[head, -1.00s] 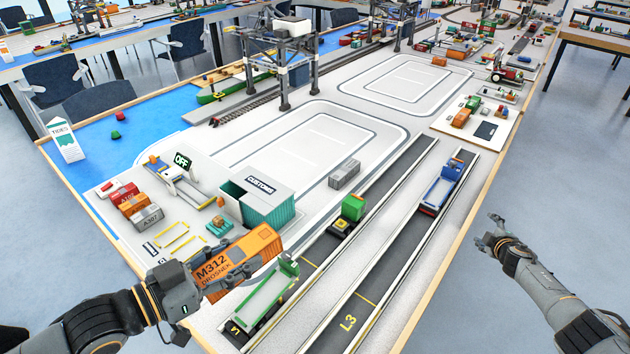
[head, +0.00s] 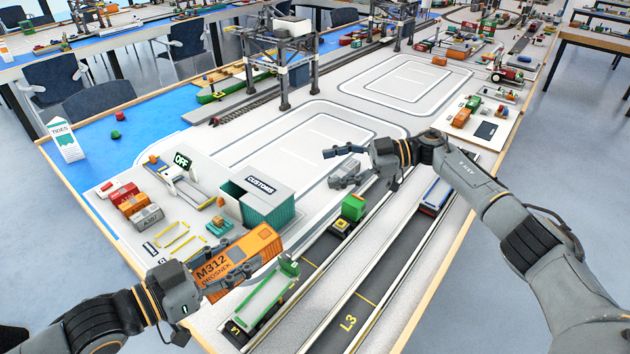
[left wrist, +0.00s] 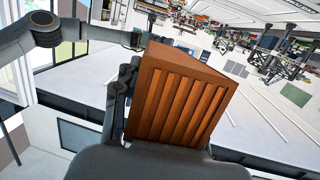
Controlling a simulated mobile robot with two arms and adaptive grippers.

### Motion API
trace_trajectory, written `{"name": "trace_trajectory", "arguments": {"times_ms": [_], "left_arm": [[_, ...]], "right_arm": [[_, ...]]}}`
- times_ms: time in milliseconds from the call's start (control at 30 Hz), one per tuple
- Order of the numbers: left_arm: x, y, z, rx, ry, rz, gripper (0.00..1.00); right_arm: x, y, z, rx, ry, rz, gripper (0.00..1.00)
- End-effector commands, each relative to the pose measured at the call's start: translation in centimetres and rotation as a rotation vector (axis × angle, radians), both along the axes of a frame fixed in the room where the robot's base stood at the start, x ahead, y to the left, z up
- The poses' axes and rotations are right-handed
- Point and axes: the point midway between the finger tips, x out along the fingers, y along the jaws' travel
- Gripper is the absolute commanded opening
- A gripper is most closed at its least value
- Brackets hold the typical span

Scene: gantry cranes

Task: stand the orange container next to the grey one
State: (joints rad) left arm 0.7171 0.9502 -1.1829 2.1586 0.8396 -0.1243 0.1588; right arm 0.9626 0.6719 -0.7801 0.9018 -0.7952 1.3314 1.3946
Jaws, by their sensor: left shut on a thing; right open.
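The orange container (head: 238,258), marked M312, is held by my left gripper (head: 232,278) at the near left, beside the green-and-white truck. In the left wrist view its ribbed orange side (left wrist: 178,98) fills the middle, with a dark finger along its left edge.
The teal customs building (head: 268,208) stands between the two grippers. Another grey container (head: 146,217) sits with red and orange ones at left. White yard floor lies open behind.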

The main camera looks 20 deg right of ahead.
Motion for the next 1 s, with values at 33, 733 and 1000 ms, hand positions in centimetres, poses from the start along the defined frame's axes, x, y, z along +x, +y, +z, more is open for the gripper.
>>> {"name": "trace_trajectory", "arguments": {"times_ms": [33, 733, 1000], "left_arm": [[0.0, 0.0, 0.1, -0.001, -0.002, 0.0, 0.05], [0.0, 0.0, 0.1, -0.002, -0.001, 0.0, 0.05], [0.0, 0.0, 0.1, -0.002, -0.001, 0.0, 0.05]], "right_arm": [[-1.5, 2.2, 1.6, -0.013, 0.014, 0.107, 0.69], [-12.4, 10.6, 4.7, -0.221, 0.174, 0.622, 0.69], [-14.6, 14.9, 2.7, -0.221, 0.175, 0.619, 0.69]]}}
